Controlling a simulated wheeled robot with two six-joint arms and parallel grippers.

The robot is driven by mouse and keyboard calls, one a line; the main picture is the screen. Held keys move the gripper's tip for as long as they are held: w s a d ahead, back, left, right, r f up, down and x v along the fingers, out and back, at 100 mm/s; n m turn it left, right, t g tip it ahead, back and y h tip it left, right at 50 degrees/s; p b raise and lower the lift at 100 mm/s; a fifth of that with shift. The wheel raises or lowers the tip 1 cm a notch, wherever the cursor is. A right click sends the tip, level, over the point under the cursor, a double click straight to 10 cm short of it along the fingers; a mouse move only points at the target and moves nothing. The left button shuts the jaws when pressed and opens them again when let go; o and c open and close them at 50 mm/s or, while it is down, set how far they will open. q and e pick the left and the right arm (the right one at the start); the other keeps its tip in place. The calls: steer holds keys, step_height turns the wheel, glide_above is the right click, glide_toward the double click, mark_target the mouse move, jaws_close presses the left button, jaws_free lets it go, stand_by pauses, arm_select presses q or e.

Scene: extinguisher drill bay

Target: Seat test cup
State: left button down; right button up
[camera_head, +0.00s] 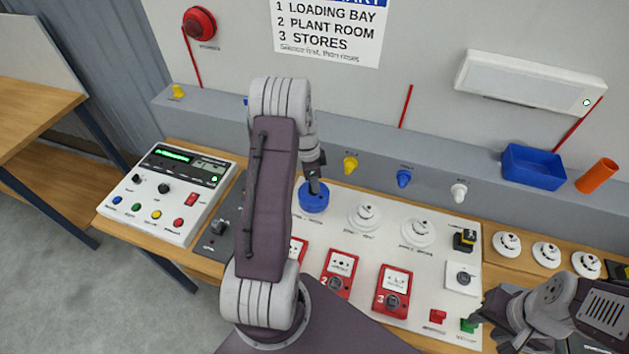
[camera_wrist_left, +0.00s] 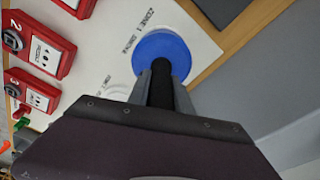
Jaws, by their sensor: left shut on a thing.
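The blue test cup (camera_head: 314,199) stands over the first position at the left of the white panel's detector row. In the left wrist view the cup (camera_wrist_left: 163,52) is next to the zone 1 label, with its black handle (camera_wrist_left: 162,88) pointing toward my wrist. My left gripper (camera_wrist_left: 161,85) is shut on this handle. Whatever is under the cup is hidden, so I cannot tell whether it is fully down. Two white detectors (camera_head: 365,215) (camera_head: 418,232) stand uncovered to its right. My right gripper (camera_head: 490,315) is low at the right, beside the green block; its opening is unclear.
Red call points (camera_head: 339,272) (camera_head: 393,291) line the panel front. A control box (camera_head: 168,192) stands at left. Loose detectors (camera_head: 507,244), a blue bin (camera_head: 533,166) and an orange tube (camera_head: 597,175) are at right. My left arm covers part of the panel.

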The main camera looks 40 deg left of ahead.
arm_select(q)
steer(key=shift+f, duration=0.25)
steer(key=c, duration=0.7)
jaws_free()
steer(key=shift+c, duration=0.2)
steer(key=shift+r+p, duration=2.35)
steer(key=shift+r, duration=1.25)
steer(key=shift+f, duration=0.1)
